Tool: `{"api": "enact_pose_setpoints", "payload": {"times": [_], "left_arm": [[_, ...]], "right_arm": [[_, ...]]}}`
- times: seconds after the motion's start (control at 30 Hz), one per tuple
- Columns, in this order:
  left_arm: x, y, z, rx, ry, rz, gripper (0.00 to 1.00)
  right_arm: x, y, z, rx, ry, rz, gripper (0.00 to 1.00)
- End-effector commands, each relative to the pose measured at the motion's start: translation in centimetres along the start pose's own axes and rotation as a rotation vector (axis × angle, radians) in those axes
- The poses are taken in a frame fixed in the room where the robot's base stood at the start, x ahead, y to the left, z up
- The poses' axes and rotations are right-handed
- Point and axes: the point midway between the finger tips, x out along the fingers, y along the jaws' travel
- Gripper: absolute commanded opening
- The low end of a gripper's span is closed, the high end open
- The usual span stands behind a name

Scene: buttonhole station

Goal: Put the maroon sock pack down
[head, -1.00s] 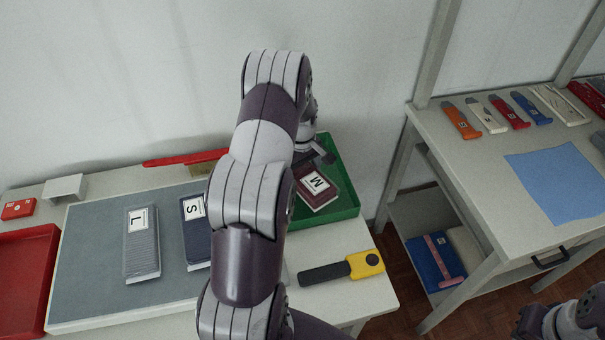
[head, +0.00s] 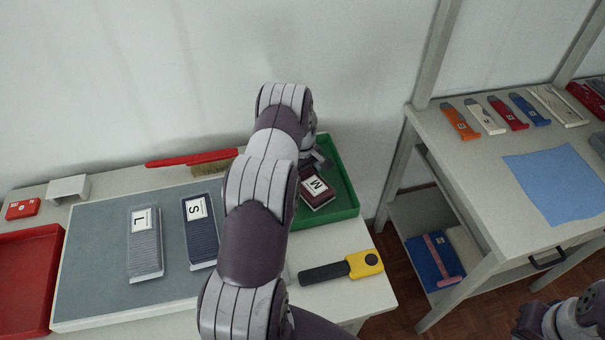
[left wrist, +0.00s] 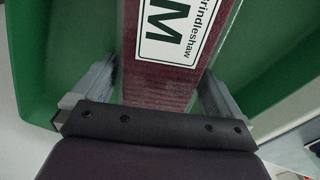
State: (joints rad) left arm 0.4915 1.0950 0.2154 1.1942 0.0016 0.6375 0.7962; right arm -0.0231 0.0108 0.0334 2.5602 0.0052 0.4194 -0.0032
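The maroon sock pack (head: 318,194), with a white label marked M, lies in the green tray (head: 346,207) at the right end of the left table. In the left wrist view the maroon pack (left wrist: 160,82) runs between the two fingers of my left gripper (left wrist: 156,76). Green tray floor shows between the left finger and the pack, so the gripper is open around it. In the head view my left arm hides part of the tray and pack. My right gripper (head: 530,320) is only partly in view at the bottom right, and its fingers cannot be made out.
Grey L pack (head: 145,245) and navy S pack (head: 201,235) lie on the grey mat (head: 95,275). A red-handled brush (head: 200,160) lies behind; a yellow-and-black tool (head: 345,267) lies in front of the green tray. A red tray (head: 25,290) stands left. Another table (head: 480,165) stands right.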

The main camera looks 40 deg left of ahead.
Motion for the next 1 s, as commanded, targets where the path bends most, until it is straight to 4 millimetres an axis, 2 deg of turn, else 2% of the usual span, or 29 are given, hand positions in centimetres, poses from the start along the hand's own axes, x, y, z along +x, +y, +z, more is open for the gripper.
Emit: {"api": "enact_pose_setpoints", "payload": {"times": [0.2,0.27,0.37,0.7,0.8,0.93,1.0], "left_arm": [[-0.2,0.0,0.0,0.0,0.0,0.0,1.0],[-0.7,0.0,0.0,0.0,0.001,0.001,1.0],[-1.5,0.1,-0.1,0.0,0.002,0.002,1.0],[-9.0,0.1,-0.1,0.0,0.003,0.003,1.0],[-10.7,0.1,-0.1,0.0,0.003,0.003,1.0],[-12.1,0.0,0.0,0.002,0.001,0.001,1.0],[-12.9,0.2,0.9,0.039,0.003,0.003,1.0]], "right_arm": [[-0.2,0.0,0.0,0.0,0.0,0.0,0.0],[-0.6,0.0,-0.1,0.0,0.0,0.0,0.0],[-0.1,0.0,0.0,0.0,0.0,0.0,0.0],[1.1,0.0,0.1,0.0,0.0,0.0,0.0],[1.3,0.0,0.1,0.0,0.0,0.0,0.0],[1.4,0.0,0.2,0.0,0.0,0.0,0.0],[1.4,0.0,0.1,0.0,0.0,0.0,0.0]]}}
